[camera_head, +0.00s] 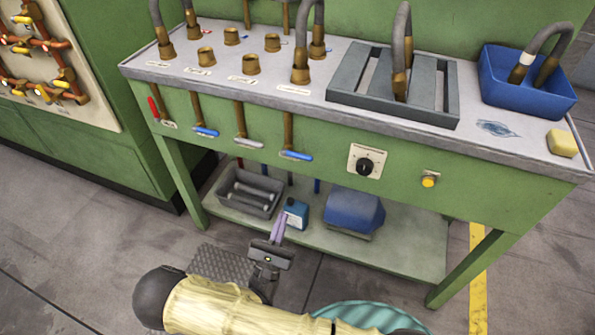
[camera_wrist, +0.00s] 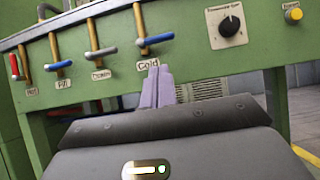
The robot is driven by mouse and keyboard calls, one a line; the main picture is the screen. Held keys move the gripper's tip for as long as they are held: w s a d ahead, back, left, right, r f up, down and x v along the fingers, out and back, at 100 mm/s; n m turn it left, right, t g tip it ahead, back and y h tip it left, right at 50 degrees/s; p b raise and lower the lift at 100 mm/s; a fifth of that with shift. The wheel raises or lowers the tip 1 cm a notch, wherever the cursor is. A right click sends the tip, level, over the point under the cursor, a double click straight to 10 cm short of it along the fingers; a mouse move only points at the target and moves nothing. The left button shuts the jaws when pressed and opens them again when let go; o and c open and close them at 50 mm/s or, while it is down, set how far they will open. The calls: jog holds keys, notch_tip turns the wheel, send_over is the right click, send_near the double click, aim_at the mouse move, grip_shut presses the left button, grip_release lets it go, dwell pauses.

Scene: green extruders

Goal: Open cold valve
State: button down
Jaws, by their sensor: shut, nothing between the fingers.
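The cold valve (camera_wrist: 155,39) has a blue lever on a brass pipe, above a label reading "Cold" in the wrist view. Its lever lies crosswise to the pipe, pointing right. In the head view it is the rightmost lever (camera_head: 297,155) on the green bench front. My gripper (camera_head: 278,224) is below and in front of that lever, apart from it. Its pale purple fingers (camera_wrist: 158,75) are together and empty, with their tips just under the "Cold" label in the wrist view.
To the left are a grey drain lever (camera_wrist: 101,52), a blue fill lever (camera_wrist: 54,66) and a red hot lever (camera_wrist: 15,66). A black knob (camera_head: 365,166) is to the right. The lower shelf (camera_head: 410,258) holds a grey tray (camera_head: 246,192), blue bottle (camera_head: 295,213) and blue bin (camera_head: 353,210).

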jog(key=shift+w+d, duration=0.1)
send_near(298, 155)
jog(key=w+d+r, duration=0.2)
jog(key=w, duration=0.2)
jog(key=shift+w+d+r+b, duration=0.3)
jog(key=shift+w+b, duration=0.15)
jog(key=shift+w+d+r+p, duration=0.1)
jog(key=shift+r+p, duration=0.05)
jog(key=shift+p, duration=0.2)
jog(key=shift+n+p, duration=0.4)
jog(key=shift+n, duration=0.1)
